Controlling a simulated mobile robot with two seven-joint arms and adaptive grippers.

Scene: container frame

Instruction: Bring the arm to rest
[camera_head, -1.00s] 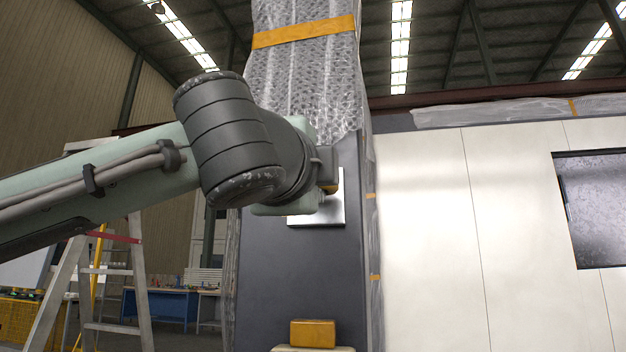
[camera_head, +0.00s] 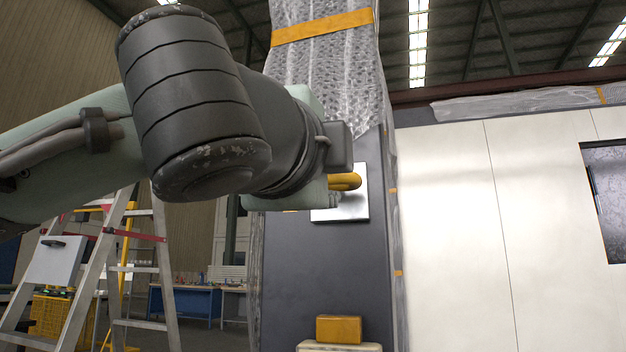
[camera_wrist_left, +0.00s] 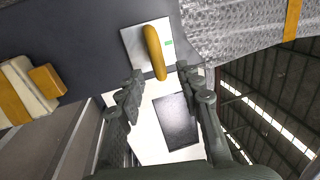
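My left arm comes in from the left in the head view, its dark wrist in front of the grey column. The left gripper's fingers are hidden there behind the wrist. In the left wrist view the left gripper (camera_wrist_left: 160,70) is open, its two fingers wide apart and empty. A yellow handle (camera_wrist_left: 154,48) on a pale square plate (camera_wrist_left: 133,43) lies ahead of the fingertips and appears apart from them. In the head view the yellow handle (camera_head: 346,181) and the plate (camera_head: 350,208) show just right of the wrist. My right gripper is not in view.
The grey column (camera_head: 300,270) is wrapped in bubble plastic (camera_head: 330,80) above. A yellow block (camera_head: 339,329) sits low on it. A white panel wall (camera_head: 450,220) with a dark window stands right. A stepladder (camera_head: 90,265) and blue workbench (camera_head: 185,302) stand at the left.

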